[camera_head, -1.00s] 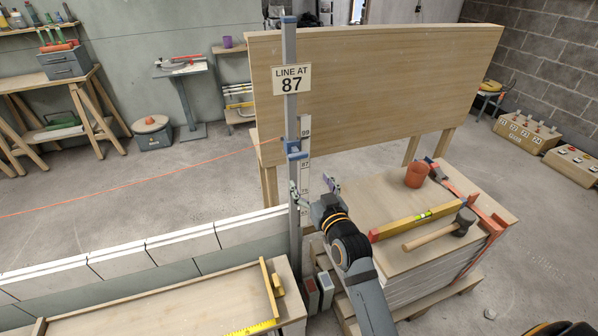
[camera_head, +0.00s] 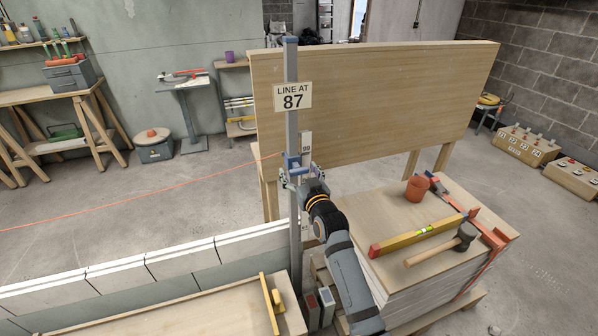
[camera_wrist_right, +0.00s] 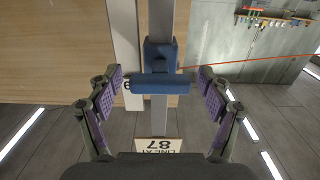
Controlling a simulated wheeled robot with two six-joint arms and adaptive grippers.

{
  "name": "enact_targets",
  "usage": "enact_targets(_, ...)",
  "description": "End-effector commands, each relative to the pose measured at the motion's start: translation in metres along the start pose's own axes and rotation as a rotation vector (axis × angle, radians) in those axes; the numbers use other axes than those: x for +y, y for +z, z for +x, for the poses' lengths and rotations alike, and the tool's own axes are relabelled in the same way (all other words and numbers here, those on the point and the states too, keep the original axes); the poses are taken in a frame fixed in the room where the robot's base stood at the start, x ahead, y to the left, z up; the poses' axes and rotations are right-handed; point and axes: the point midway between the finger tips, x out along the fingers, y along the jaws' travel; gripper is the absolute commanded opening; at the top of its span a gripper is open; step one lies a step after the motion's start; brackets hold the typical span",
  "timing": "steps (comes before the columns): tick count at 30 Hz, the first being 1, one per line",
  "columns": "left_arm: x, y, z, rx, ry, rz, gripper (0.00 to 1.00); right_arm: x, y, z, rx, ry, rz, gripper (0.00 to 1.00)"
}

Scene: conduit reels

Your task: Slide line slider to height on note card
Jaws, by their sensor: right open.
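The note card (camera_head: 292,96) on the upright grey post (camera_head: 292,128) reads "LINE AT 87". The blue line slider (camera_head: 292,160) sits on the post below the card, with the orange line running off to the left from it. My right gripper (camera_head: 299,176) is at the slider in the head view, hiding part of it. In the right wrist view my gripper (camera_wrist_right: 162,86) is open, its purple-padded fingers on either side of the slider's blue bar (camera_wrist_right: 157,84), with gaps visible. The scale strip (camera_head: 306,140) beside the post is mostly hidden by my gripper. My left gripper is not in view.
A large wooden board (camera_head: 390,100) stands close behind the post. A block wall (camera_head: 170,262) runs to the left. On the right, a board-topped stack (camera_head: 385,215) carries a yellow level (camera_head: 420,232), a mallet (camera_head: 465,236) and an orange cup (camera_head: 417,188).

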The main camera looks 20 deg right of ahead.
Motion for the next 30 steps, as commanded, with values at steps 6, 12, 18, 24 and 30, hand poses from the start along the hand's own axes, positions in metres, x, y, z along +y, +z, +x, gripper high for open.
enact_targets(6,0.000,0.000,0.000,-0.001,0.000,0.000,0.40,0.000,0.000,0.000,0.000,0.000,0.000,0.70)
enact_targets(12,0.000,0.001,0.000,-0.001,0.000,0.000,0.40,0.000,0.000,0.000,0.000,0.000,-0.001,0.43)
enact_targets(18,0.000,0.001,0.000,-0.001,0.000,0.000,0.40,0.000,0.000,-0.001,0.000,0.000,-0.001,0.15)
enact_targets(24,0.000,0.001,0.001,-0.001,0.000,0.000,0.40,0.000,0.002,-0.001,0.000,0.000,-0.001,0.00)
enact_targets(30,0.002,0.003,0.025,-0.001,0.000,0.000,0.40,0.000,0.046,0.000,-0.005,-0.001,-0.002,0.00)
